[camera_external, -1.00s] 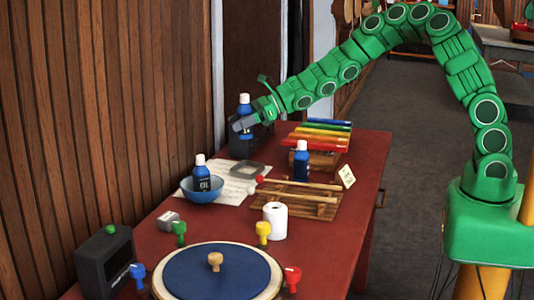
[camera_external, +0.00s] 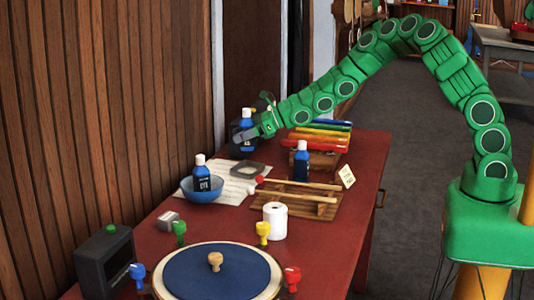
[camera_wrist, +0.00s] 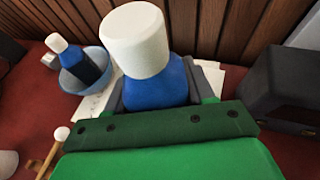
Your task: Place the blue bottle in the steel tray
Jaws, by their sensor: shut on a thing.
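My gripper (camera_external: 246,134) is shut on a blue bottle (camera_external: 246,123) with a white cap, upright near the dark box at the back left of the red table. In the wrist view the bottle (camera_wrist: 158,84) stands between the fingers, its lower part hidden. I cannot tell whether its base touches anything. The steel tray (camera_external: 247,177), a small grey square, lies on white paper, nearer the camera than the gripper; I cannot make it out in the wrist view. Another blue bottle (camera_external: 201,180) stands in a blue bowl (camera_external: 203,196), and one more (camera_external: 301,160) stands by the wooden board.
A dark box (camera_external: 236,149) stands behind the held bottle, close to the wooden wall. A coloured xylophone (camera_external: 319,139) is to its right. A wooden board with mallets (camera_external: 297,204), a white roll (camera_external: 275,221) and a round blue board (camera_external: 218,270) fill the nearer table.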

